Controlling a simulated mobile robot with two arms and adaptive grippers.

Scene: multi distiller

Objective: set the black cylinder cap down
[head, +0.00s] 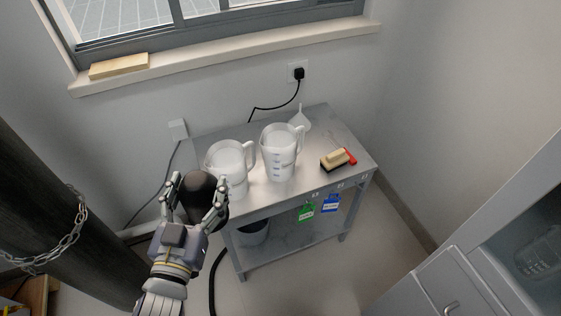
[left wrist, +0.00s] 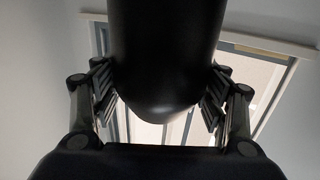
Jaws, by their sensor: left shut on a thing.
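My left gripper (head: 195,200) is shut on the black cylinder cap (head: 199,188), with one finger on each side of it. In the head view the cap is in front of the left edge of the grey table (head: 262,200) and overlaps the lower part of the left pitcher; whether it touches anything cannot be told. In the left wrist view the cap (left wrist: 165,50) fills the upper middle between the fingers of the gripper (left wrist: 160,95). My right gripper is not in view.
Two white pitchers (head: 279,152) and (head: 229,160) stand on the table's left and middle. A dark column with a chain (head: 50,250) stands at the left.

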